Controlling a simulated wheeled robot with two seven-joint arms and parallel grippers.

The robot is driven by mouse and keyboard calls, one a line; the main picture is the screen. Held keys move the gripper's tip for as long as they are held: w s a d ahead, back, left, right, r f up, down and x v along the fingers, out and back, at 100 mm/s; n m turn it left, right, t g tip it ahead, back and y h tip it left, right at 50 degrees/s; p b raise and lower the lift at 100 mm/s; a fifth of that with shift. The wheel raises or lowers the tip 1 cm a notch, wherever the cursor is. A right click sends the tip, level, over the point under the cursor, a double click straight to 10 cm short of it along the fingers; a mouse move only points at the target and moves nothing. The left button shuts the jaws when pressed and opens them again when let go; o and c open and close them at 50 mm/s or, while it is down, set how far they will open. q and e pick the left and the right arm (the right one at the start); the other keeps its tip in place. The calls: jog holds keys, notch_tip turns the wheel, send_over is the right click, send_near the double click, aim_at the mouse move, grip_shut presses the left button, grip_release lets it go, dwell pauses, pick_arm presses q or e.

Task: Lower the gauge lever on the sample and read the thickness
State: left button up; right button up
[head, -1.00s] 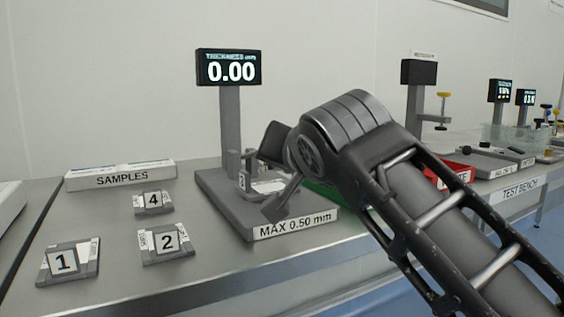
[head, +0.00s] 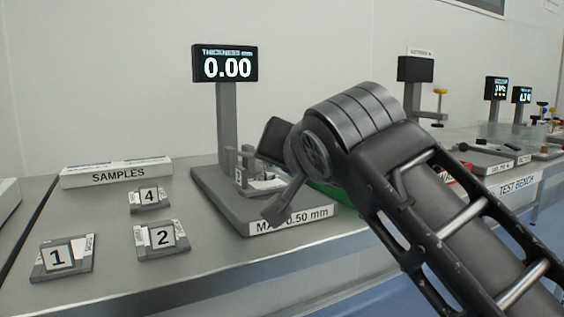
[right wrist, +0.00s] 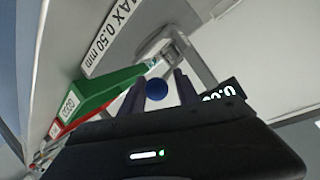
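The thickness gauge (head: 215,202) stands on the bench, its base labelled "MAX 0.50 mm". Its display (head: 226,67) reads 0.00 and shows partly in the right wrist view (right wrist: 222,95). A pale sample (head: 264,185) lies on the gauge base, partly hidden by my right arm. In the right wrist view a round blue knob (right wrist: 157,90), apparently on the gauge lever, appears between the two fingers of my right gripper (right wrist: 158,94). The fingers are apart, with gaps seen on both sides of the knob. My left gripper is out of view.
Samples 1 (head: 60,259), 2 (head: 163,238) and 4 (head: 150,198) lie on the bench at left, before the SAMPLES holder (head: 115,173). A green tray (right wrist: 104,92) sits right of the gauge. The test bench (head: 517,185) holds other instruments at far right.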

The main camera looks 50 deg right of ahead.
jog(key=shift+s+a+f+b, duration=0.1)
jog(key=shift+s+a+b, duration=0.15)
jog(key=shift+s+a, duration=0.55)
jog(key=shift+s+a+f+b, duration=0.1)
jog(key=shift+s+a+b, duration=0.3)
jog(key=shift+s, duration=0.65)
jog(key=shift+s+a+f+b, duration=0.1)
jog(key=shift+s+a+b, duration=0.05)
jog(key=shift+s+a, duration=0.7)
jog(key=shift+d, duration=0.1)
jog(key=p+v, duration=0.2)
jog(key=v, duration=0.5)
jog(key=shift+s, duration=0.35)
jog(key=shift+r, duration=0.1)
